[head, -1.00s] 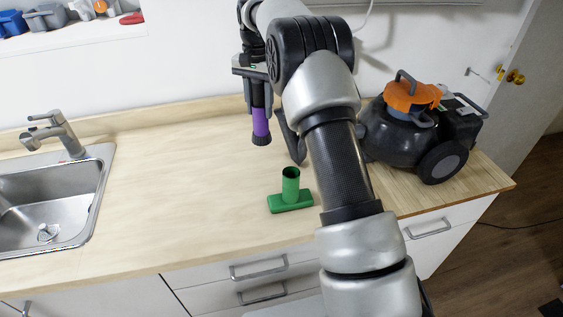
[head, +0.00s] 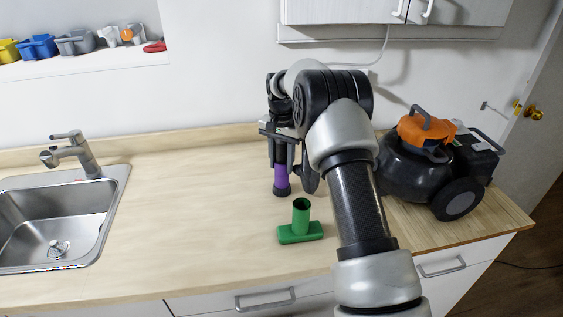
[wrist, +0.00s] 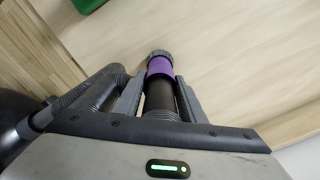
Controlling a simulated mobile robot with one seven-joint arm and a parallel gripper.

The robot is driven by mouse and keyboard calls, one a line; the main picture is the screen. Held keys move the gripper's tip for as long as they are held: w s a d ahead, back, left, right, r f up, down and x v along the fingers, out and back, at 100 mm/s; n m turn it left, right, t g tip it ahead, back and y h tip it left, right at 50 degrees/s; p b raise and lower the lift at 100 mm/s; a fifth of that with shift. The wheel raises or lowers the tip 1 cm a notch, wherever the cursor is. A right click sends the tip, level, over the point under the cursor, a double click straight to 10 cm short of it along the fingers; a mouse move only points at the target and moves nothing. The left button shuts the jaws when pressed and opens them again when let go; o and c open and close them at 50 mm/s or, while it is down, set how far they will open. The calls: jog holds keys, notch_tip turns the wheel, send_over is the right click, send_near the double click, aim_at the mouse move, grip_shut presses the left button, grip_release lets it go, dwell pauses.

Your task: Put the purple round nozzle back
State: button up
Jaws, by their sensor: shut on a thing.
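My gripper (head: 281,163) is shut on the purple round nozzle (head: 281,183), which hangs upright with its dark bristled end down over the counter. In the head view that end is close to the wood; I cannot tell if it touches. In the wrist view the purple band (wrist: 160,67) and the dark tube below it lie between my two fingers (wrist: 158,98). No place for the nozzle shows clearly in these views.
A green flat nozzle (head: 300,233) stands tube-up in front of my gripper. A black and orange vacuum cleaner (head: 425,170) stands at right, behind my arm. A sink (head: 55,225) is at left. Bins (head: 37,47) line a recess. The counter between is clear.

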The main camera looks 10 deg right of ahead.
jog(key=shift+f, duration=0.2)
jog(key=o, duration=1)
jog(key=shift+o, duration=0.2)
jog(key=shift+r, duration=0.15)
